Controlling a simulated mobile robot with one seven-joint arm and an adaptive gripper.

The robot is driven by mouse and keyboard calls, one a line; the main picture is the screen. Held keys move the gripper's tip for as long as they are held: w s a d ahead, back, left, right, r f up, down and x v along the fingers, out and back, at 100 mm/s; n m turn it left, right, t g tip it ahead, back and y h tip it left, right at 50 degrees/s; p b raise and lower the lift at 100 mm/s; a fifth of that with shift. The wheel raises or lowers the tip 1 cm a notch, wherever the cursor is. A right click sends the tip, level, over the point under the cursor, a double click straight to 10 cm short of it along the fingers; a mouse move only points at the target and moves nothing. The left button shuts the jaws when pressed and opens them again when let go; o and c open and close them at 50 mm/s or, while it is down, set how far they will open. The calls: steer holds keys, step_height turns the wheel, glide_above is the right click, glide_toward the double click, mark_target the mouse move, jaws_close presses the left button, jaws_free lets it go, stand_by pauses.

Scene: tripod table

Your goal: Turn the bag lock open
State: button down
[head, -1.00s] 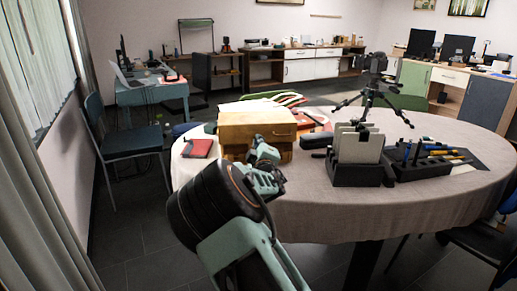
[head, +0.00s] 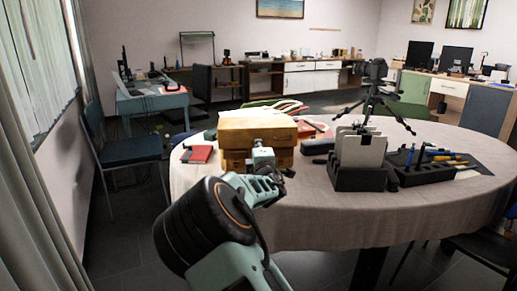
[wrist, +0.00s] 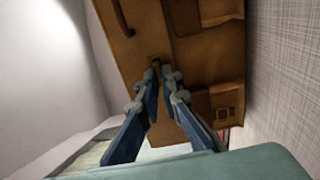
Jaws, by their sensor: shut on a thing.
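A tan-brown bag (head: 258,131) stands on the round table, left of its middle. In the wrist view the bag (wrist: 200,50) fills the upper middle, with straps and a handle. A small brass-coloured bag lock (wrist: 155,63) shows on its front. My gripper (wrist: 163,73) reaches the bag's front with its fingertips close together around the lock, shut on it. The fingertips hide part of the lock, and I cannot tell how far it is turned. In the head view my gripper (head: 262,157) is against the bag's front, and the lock is hidden.
The cloth-covered table (head: 300,205) holds a red notebook (head: 201,154) left of the bag. A black rack with grey plates (head: 360,160), a tripod (head: 375,95) and a tool holder (head: 430,165) stand to the right. A blue chair (head: 133,156) is at the left.

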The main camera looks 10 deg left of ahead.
stand_by(0.3)
steer(key=c, duration=2.1)
jaws_free()
steer(key=v, duration=1.2)
